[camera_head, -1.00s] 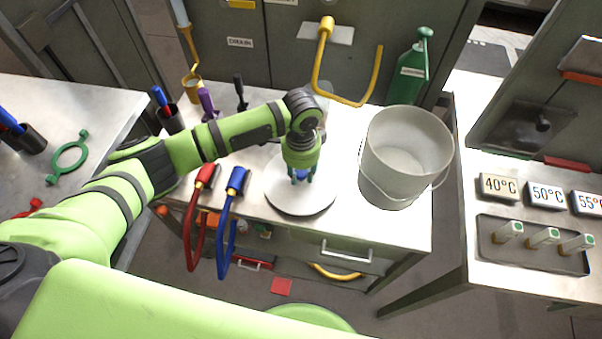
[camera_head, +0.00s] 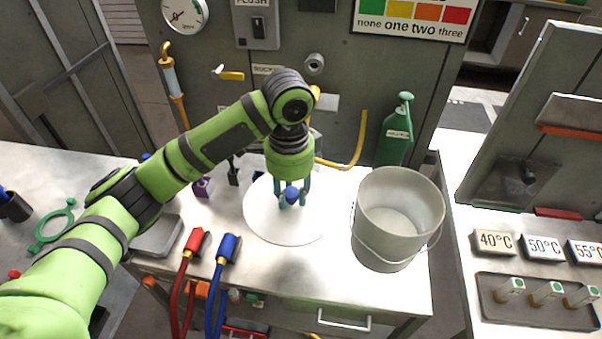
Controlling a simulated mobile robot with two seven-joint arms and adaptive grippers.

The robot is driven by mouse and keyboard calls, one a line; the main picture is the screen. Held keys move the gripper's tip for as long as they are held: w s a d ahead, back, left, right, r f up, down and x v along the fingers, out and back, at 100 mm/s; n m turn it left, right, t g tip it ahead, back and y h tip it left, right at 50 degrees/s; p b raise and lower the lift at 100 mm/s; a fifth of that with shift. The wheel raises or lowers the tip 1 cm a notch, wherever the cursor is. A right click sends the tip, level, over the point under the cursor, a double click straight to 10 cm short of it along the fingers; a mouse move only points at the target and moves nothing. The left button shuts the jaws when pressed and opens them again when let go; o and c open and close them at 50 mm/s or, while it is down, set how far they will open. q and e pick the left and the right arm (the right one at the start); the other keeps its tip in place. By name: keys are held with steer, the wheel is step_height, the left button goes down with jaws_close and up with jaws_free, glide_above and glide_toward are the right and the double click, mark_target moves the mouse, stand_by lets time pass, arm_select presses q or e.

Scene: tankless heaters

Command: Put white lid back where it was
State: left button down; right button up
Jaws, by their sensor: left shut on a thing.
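The white lid (camera_head: 262,222) is a flat round disc with a blue knob (camera_head: 291,193) at its middle. It shows over the middle of the metal bench, left of the bucket; whether it rests on the bench or hangs above it I cannot tell. My left gripper (camera_head: 292,196) points down over the lid, its teal fingers shut on the blue knob. The grey bucket (camera_head: 398,215) stands open on the bench to the right, with its handle hanging at the front. My right gripper is out of view.
Red (camera_head: 194,243) and blue (camera_head: 227,250) hoses hang over the bench's front edge. A green bottle (camera_head: 395,135) stands behind the bucket. A yellow pipe (camera_head: 352,160) bends down behind the lid. A tray with several small pieces (camera_head: 490,318) lies on the right bench.

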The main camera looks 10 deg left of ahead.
arm_select(q)
steer(key=shift+r, duration=0.2)
steer(key=shift+s+a+n, duration=0.25)
steer(key=shift+a+n, duration=0.3)
steer(key=shift+n, duration=0.15)
steer(key=s+a+n, duration=0.7)
steer(key=n, duration=0.5)
steer(key=shift+s+a+r, duration=0.15)
steer(key=shift+s+a, duration=0.05)
steer(key=shift+s, duration=0.15)
steer(key=shift+w+r, duration=0.1)
